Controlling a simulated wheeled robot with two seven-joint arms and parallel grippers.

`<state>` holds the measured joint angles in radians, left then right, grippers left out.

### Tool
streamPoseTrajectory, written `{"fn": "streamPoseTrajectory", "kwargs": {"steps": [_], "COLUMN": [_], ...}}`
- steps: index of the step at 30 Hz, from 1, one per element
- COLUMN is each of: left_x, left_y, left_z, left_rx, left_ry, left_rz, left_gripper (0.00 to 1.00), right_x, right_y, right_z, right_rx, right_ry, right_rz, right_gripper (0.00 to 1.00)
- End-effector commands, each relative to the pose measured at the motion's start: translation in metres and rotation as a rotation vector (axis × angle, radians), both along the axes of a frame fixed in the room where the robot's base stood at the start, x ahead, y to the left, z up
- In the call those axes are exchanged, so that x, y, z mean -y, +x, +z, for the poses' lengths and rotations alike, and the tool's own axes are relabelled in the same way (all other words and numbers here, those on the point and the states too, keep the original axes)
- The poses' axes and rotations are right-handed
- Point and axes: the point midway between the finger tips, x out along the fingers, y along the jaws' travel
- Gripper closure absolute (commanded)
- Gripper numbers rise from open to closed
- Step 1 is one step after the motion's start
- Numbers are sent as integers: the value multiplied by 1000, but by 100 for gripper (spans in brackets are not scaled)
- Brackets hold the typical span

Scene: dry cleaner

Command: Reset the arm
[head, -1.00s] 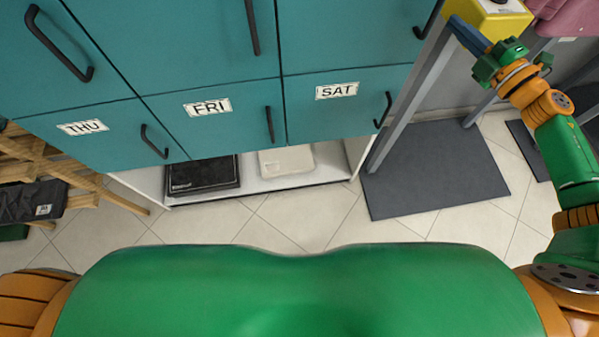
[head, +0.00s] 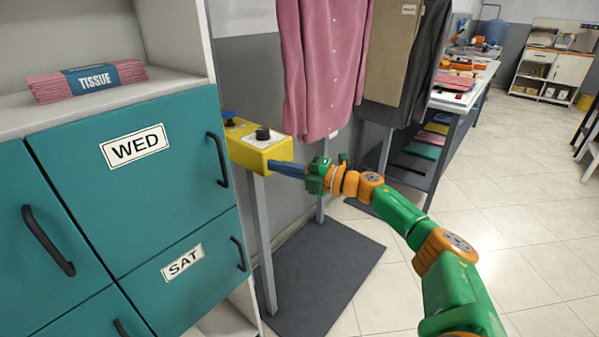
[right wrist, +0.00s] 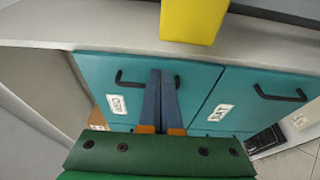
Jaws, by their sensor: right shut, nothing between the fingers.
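My right arm reaches in from the lower right of the head view. Its right gripper (head: 272,168) has its blue fingers together with nothing between them. In the head view the fingertips overlap the lower front of a yellow control box (head: 246,158) on a grey post; I cannot tell whether they touch. In the right wrist view the same closed fingers (right wrist: 160,75) appear in front of teal drawers (right wrist: 200,77), and a yellow block (right wrist: 192,20) shows above the tips. My left gripper is not in view.
The teal cabinet (head: 90,190) with WED and SAT labels fills the left. A pink shirt (head: 320,70) hangs behind the box. A dark mat (head: 330,275) lies below. A work table (head: 465,95) stands further back. The tiled floor (head: 520,220) on the right is clear.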

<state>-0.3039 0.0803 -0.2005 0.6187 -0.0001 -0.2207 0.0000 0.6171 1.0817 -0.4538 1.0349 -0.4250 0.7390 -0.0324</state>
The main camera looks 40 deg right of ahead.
Motion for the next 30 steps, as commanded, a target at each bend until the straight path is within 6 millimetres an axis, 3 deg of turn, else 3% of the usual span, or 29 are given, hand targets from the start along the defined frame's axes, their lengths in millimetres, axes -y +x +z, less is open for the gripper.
{"fn": "streamPoseTrajectory", "kwargs": {"steps": [1,9,17,20,23,25,28,30], "left_x": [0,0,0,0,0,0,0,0], "left_y": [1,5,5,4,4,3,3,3], "left_z": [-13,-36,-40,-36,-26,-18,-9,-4], "left_rx": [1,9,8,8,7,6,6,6], "left_ry": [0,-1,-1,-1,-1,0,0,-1], "left_rz": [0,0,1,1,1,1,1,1], "left_gripper": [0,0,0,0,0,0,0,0], "right_x": [11,49,57,51,31,15,-5,-19], "right_y": [-1,-3,-6,1,19,20,-8,-45], "right_z": [-7,-3,0,-14,-75,-144,-246,-310], "right_rx": [2,6,-2,-25,-126,-247,-444,-587], "right_ry": [1,0,1,34,176,316,489,582], "right_rz": [-6,-4,1,-11,-85,-190,-371,-501], "right_gripper": [100,100,100,100,100,100,100,100]}}
